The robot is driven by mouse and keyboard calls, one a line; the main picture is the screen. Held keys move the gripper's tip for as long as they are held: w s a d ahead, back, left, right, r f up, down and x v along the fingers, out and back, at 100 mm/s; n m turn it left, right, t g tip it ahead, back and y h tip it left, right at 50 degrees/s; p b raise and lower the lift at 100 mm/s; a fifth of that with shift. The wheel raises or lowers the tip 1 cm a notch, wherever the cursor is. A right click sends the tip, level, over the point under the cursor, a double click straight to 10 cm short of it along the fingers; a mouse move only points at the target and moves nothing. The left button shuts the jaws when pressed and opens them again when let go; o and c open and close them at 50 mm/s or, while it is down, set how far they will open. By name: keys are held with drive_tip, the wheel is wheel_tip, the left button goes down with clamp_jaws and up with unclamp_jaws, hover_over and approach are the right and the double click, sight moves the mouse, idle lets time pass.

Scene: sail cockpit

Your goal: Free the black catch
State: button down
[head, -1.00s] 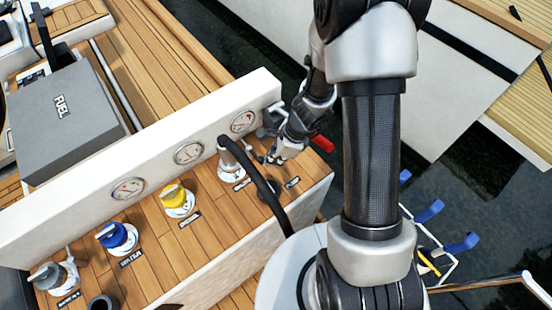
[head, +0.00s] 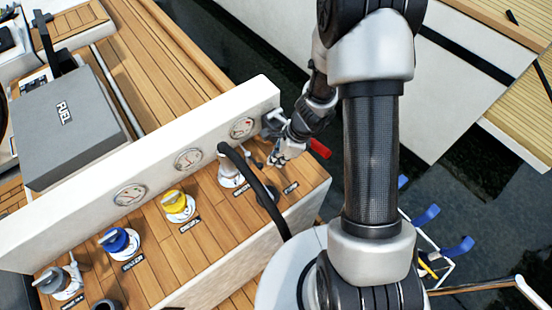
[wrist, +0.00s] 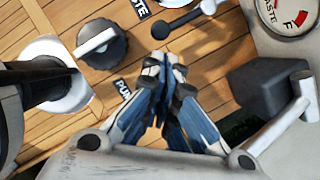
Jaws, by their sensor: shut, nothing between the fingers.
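My gripper (wrist: 162,62) is shut and empty in the wrist view, its fingertips over the wooden panel. A small black lever with a round end (wrist: 161,30) lies flat on the panel just beyond the fingertips, apart from them. It looks like the black catch, but I cannot be sure. A black knob with a white bar (wrist: 103,44) sits to the left of the fingertips. In the head view my gripper (head: 276,160) is at the right end of the panel, and its arm and fingers hide part of the fittings there.
A white ledge with gauges (head: 188,159) runs behind the panel. A dark box (wrist: 262,88) with a pale lever (wrist: 283,127) stands right of my gripper. A red handle (head: 320,148) sticks out over dark water. A black hose (head: 262,185), a yellow valve (head: 176,202) and a blue valve (head: 117,240) stand left.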

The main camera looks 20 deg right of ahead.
drive_tip(key=s+a+r+n+p, duration=0.1)
drive_tip(key=r+n+p, duration=0.15)
drive_tip(key=r, duration=0.65)
drive_tip(key=s+r+n+t+p, duration=0.15)
drive_tip(key=r+n, duration=0.25)
drive_tip(key=r, duration=0.4)
drive_tip(key=s+a+r+n+p, duration=0.15)
drive_tip(key=r+n, duration=0.25)
drive_tip(key=r, duration=0.5)
drive_tip(key=s+d+r+n+t+h, duration=0.1)
drive_tip(key=s+r+n+h, duration=0.1)
drive_tip(key=s+r+n, duration=0.3)
drive_tip(key=s+d+r+n+h+b, duration=0.1)
drive_tip(key=s+r+n, duration=0.4)
drive_tip(key=s, duration=0.5)
drive_tip(key=shift+s+d+r+n+t+h, duration=0.4)
drive_tip(key=shift+d+n, duration=0.25)
drive_tip(key=shift+n, duration=0.1)
